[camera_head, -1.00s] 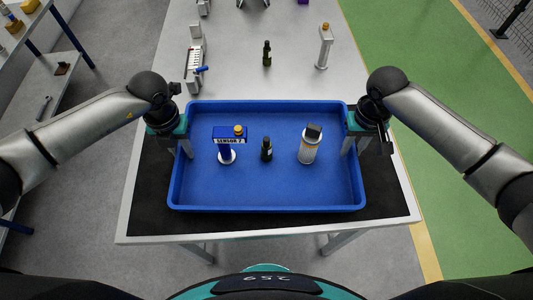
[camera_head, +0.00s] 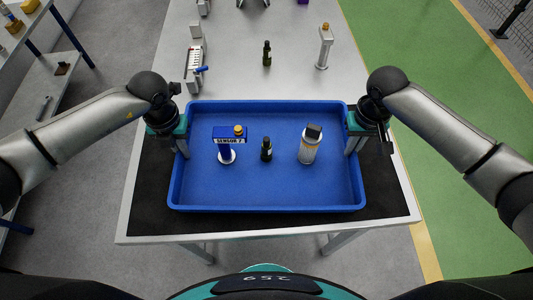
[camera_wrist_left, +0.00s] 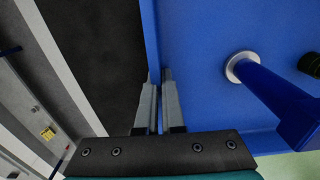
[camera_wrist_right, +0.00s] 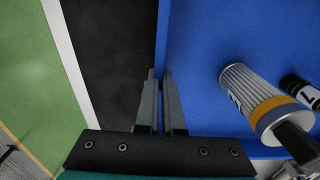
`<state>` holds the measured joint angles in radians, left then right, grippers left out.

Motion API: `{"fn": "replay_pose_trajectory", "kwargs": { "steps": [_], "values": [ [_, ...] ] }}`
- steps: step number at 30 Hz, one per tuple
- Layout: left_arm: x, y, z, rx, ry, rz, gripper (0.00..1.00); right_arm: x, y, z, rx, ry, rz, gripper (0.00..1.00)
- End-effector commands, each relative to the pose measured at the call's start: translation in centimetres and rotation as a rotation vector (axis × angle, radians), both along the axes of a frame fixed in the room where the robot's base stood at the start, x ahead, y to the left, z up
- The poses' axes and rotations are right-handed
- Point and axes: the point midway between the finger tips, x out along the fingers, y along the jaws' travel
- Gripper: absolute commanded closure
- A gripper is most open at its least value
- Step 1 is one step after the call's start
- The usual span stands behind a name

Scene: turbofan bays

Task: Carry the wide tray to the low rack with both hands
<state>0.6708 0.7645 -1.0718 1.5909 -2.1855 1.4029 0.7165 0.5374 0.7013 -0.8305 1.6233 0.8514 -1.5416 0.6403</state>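The wide blue tray (camera_head: 265,207) lies flat on a black mat at the near end of the table. It holds a blue sensor stand labelled SENSOR 7 (camera_head: 228,140), a small dark bottle (camera_head: 266,150) and a silver-white cylinder with a dark top and orange band (camera_head: 308,146). My left gripper (camera_wrist_left: 158,75) has its fingers on either side of the tray's left wall, shut on it. My right gripper (camera_wrist_right: 160,75) is likewise shut on the right wall.
A shelf unit (camera_head: 45,65) stands at the left. Green floor (camera_head: 440,130) is open at the right.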

Motion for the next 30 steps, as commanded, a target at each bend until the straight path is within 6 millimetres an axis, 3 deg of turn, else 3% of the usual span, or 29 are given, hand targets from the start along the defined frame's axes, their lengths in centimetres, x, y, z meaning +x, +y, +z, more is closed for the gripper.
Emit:
{"fn": "replay_pose_trajectory", "kwargs": {
  "steps": [30],
  "values": [
    [0.11,0.0,0.99,-0.001,-0.003,0.001,1.0,0.11,-0.01,0.99,0.0,-0.003,0.0,1.0]
  ]
}}
